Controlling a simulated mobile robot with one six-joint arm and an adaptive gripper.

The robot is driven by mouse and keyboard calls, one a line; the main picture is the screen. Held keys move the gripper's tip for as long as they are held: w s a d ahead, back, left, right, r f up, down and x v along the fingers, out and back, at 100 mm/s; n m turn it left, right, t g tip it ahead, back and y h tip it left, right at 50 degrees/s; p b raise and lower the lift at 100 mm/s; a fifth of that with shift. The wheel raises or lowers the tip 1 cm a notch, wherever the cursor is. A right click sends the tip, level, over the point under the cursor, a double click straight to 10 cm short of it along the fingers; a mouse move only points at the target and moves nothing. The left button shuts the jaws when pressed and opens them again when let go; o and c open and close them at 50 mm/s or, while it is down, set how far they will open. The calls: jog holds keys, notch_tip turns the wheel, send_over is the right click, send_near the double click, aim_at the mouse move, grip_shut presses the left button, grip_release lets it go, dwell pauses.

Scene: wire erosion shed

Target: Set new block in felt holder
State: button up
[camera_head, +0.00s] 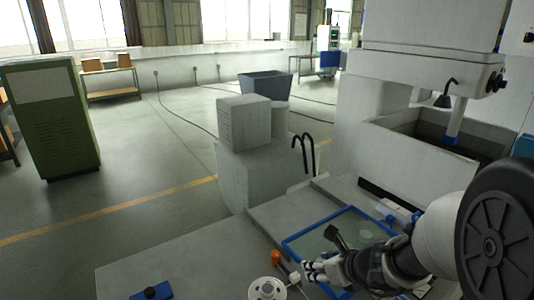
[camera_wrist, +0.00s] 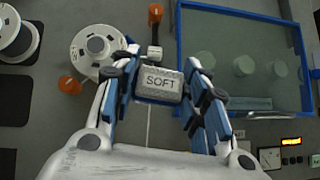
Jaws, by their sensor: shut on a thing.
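My gripper (camera_wrist: 160,92) is shut on a grey, rough-looking block (camera_wrist: 158,82) marked SOFT, held between its two blue-and-white fingers in the wrist view. In the head view my gripper (camera_head: 312,272) is low at the right, over the bench beside the blue-rimmed tray; the block cannot be made out there. A small tool with an orange end (camera_wrist: 155,15) and a pale metal end lies just beyond the block in the wrist view. I cannot tell which thing is the felt holder.
A blue-rimmed tray (camera_wrist: 240,9) with several pale discs lies right of the block. A white spool (camera_wrist: 97,45) is at its left, with an orange piece (camera_wrist: 68,84) nearby. Another spool (camera_wrist: 14,36) sits further left. The large machine (camera_head: 395,140) stands behind the bench.

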jog(key=shift+s+d+r+m+t+h+b, duration=0.1)
jog(key=shift+d+r+m+t+h+b, duration=0.2)
jog(key=shift+r, duration=0.65)
jog(key=shift+s+r+m+t+h+b, duration=0.1)
jog(key=shift+r+m+h+b, duration=0.35)
jog(key=shift+r, duration=0.5)
jog(key=shift+f+y, duration=0.1)
jog(key=shift+y, duration=0.15)
